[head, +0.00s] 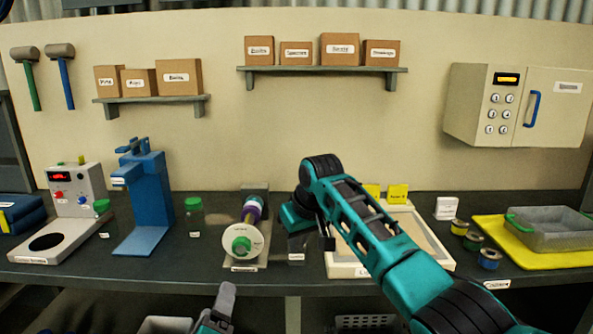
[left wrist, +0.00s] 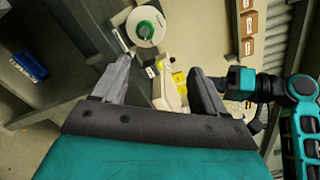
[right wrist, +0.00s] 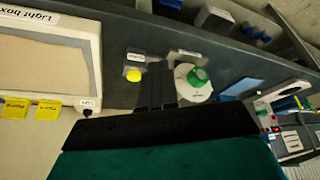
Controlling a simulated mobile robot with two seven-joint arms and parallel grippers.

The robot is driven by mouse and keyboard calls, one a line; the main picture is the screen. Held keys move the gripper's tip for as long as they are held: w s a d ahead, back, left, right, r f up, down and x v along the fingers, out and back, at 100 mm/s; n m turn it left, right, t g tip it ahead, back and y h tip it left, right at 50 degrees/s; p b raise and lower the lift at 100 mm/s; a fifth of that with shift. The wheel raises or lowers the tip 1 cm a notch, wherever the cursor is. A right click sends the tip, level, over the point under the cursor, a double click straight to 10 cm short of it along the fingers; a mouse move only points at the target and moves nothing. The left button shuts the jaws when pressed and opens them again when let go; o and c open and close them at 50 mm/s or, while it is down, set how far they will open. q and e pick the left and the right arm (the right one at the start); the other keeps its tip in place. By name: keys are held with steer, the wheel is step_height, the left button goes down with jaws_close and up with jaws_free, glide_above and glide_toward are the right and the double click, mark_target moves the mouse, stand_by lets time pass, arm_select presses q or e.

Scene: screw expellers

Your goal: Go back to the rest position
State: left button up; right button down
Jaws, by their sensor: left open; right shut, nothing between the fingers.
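My right arm reaches in from the right in the head view and bends down over the counter. My right gripper (head: 325,240) is partly hidden there by its own arm; in the right wrist view (right wrist: 157,95) its fingers are together and empty. A white round device with a green knob (head: 241,243) stands left of it, and also shows beside the fingers in the right wrist view (right wrist: 194,82). My left gripper (head: 224,300) is low, in front of the counter edge. In the left wrist view (left wrist: 158,85) its fingers are apart with nothing between them.
The dark counter (head: 215,262) carries a blue stand (head: 145,205), a green-lidded jar (head: 194,218), a light box (head: 345,262) under my right arm, several small lidded jars (head: 473,241) and a grey tray (head: 550,232) on a yellow mat. Shelves with boxes hang behind.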

steer(key=s+d+f+m+t+y, duration=0.1)
steer(key=s+d+f, duration=0.3)
steer(key=f, duration=0.8)
steer(key=s+d+f+m+t, duration=0.2)
steer(key=s+f, duration=0.4)
steer(key=f, duration=0.5)
arm_select(q)
steer(key=s+a+f+n+g+h, duration=0.1)
steer(key=s+a+f+n+g, duration=0.1)
steer(key=s+f+n, duration=0.7)
steer(key=s+a+f+n+g+h, duration=0.1)
steer(key=s+f+n+g, duration=0.4)
steer(key=s+f+n, duration=0.4)
step_height(320, 180, down, 3)
steer(key=n, duration=0.4)
steer(key=shift+s+a, duration=0.15)
steer(key=shift+a, duration=0.2)
arm_select(e)
steer(key=s+d+f+t, duration=0.1)
steer(key=s+d, duration=0.3)
steer(key=s, duration=0.3)
steer(key=s+d+f+t+h, duration=0.1)
steer(key=s+d, duration=0.2)
steer(key=s, duration=0.5)
steer(key=s+d+f+t, duration=0.1)
steer(key=s+d, duration=0.3)
steer(key=s, duration=0.4)
steer(key=shift+d+t, duration=0.3)
